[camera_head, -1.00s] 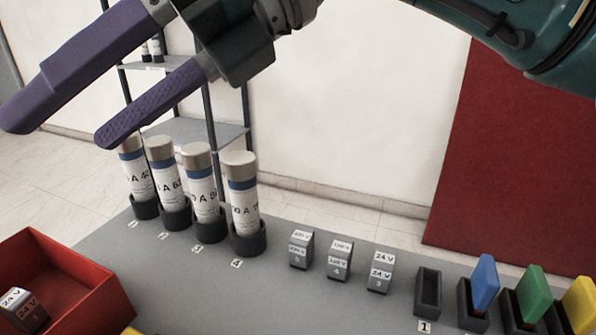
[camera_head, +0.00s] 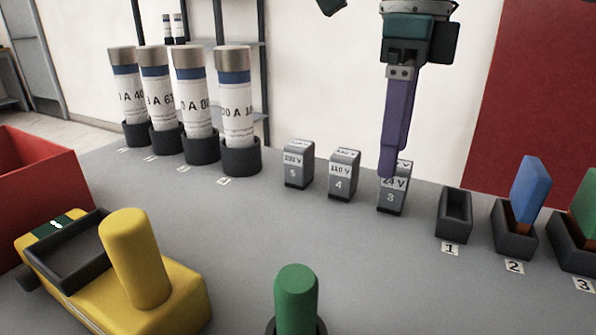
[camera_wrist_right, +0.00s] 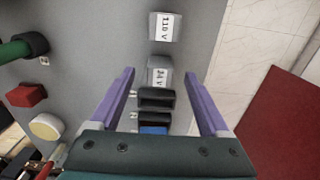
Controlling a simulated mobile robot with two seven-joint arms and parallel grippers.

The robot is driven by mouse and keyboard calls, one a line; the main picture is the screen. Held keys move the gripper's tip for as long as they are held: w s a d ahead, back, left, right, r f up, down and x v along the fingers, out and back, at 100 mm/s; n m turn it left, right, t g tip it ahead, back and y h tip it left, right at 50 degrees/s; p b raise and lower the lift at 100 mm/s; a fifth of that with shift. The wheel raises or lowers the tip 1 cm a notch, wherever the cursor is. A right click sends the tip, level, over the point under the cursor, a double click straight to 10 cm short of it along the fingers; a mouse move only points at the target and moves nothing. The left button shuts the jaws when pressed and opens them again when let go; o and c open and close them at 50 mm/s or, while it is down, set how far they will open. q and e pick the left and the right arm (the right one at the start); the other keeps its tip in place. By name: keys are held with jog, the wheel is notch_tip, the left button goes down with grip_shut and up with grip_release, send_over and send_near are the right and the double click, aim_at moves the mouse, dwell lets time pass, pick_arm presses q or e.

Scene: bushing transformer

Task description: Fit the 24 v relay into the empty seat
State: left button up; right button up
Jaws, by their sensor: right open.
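The 24 V relay (camera_head: 391,199) is a small grey block marked 3. It stands upright on the grey table, partly hidden behind my right gripper (camera_head: 390,168). That gripper points down at it, its purple fingers lined up one behind the other. The right wrist view shows the fingers spread apart, with the 24 V relay (camera_wrist_right: 158,72) in the gap between them; I cannot tell whether either touches it. The empty seat (camera_head: 455,214) is a dark open holder labelled 1, right of the relay. It also shows in the right wrist view (camera_wrist_right: 157,98). My left gripper is not in view.
Grey relays 4 (camera_head: 344,175) and 5 (camera_head: 298,165) stand left of the 24 V relay. A blue piece (camera_head: 529,190) fills the seat right of the empty one. Tall cylinders (camera_head: 237,110) stand back left. A yellow device (camera_head: 140,265) and green knob (camera_head: 296,300) are in front.

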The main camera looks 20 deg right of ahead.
aim_at(398, 164)
jog(key=f, duration=0.4)
jog(key=shift+s+d+f+b, duration=0.15)
jog(key=shift+s+d+b, duration=0.15)
jog(key=shift+b, duration=0.1)
grip_shut()
